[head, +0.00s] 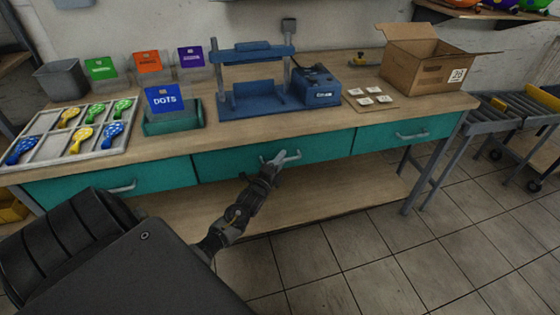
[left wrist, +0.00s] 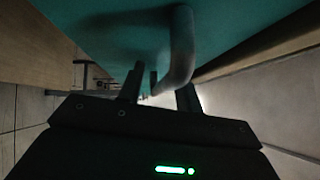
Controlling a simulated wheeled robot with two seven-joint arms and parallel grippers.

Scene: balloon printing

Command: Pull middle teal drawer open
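The middle teal drawer (head: 225,163) sits under the tabletop, its front looking flush with the bench. Its grey bar handle (head: 290,158) is at the centre of the front. My left gripper (head: 270,162) is at the left part of this handle. In the left wrist view, my left gripper (left wrist: 158,92) has its two fingers apart, with the handle (left wrist: 181,50) reaching down between them, closer to the right finger. The teal drawer front (left wrist: 110,30) fills the top of that view. Contact with the handle is unclear. My right gripper is not in view.
Teal drawers with handles flank it at left (head: 150,180) and right (head: 380,135). The wooden tabletop (head: 210,140) carries a balloon tray (head: 75,158), a blue press (head: 255,100) and a cardboard box (head: 410,70). A lower shelf (head: 330,185) lies below. The tiled floor in front is clear.

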